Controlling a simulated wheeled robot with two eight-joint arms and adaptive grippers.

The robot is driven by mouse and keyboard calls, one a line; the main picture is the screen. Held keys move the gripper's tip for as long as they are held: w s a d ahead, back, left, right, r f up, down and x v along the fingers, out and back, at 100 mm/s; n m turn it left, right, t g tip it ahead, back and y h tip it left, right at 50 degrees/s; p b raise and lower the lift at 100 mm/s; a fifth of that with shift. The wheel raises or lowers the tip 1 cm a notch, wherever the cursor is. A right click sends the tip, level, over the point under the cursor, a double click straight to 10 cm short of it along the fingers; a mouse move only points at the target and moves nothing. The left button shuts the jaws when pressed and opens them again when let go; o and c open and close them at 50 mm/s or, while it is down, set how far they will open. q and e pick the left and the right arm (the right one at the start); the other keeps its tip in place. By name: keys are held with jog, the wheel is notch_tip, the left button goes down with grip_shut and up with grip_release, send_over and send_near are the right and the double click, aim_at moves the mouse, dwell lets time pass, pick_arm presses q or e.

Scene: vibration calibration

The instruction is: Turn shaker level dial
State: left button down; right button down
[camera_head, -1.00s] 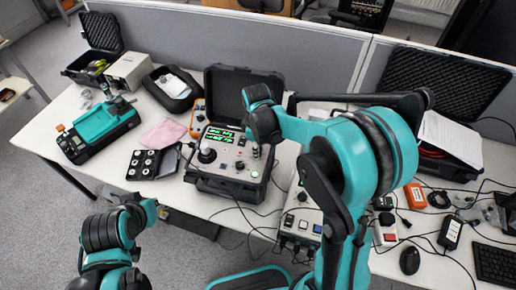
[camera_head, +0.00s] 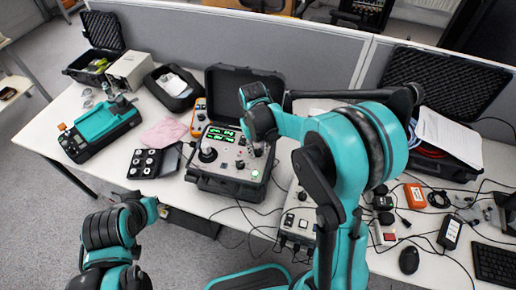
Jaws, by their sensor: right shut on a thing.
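The shaker unit (camera_head: 222,184) is an open black case with a grey panel, lit green displays and a large black knob (camera_head: 207,154) at its left. My right gripper (camera_head: 256,150) reaches down over the right part of the panel. It is shut on a small dial there, which the fingers largely hide. The dial's marking cannot be read. Of my left arm only links show at the lower left; its gripper is not in view.
A black case of round sensors (camera_head: 147,162), a pink cloth (camera_head: 164,133) and an orange meter (camera_head: 199,118) lie left of the shaker. A teal device (camera_head: 100,126) stands further left. A switch box (camera_head: 298,222) and cables lie to the right.

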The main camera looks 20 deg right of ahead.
aim_at(256, 151)
jog(key=shift+m, duration=2.2)
jog(key=c, duration=1.3)
grip_release()
jog(key=shift+o, duration=0.2)
notch_tip(256, 151, up, 12)
jog(key=shift+w+a, duration=0.15)
jog(key=shift+a, duration=0.2)
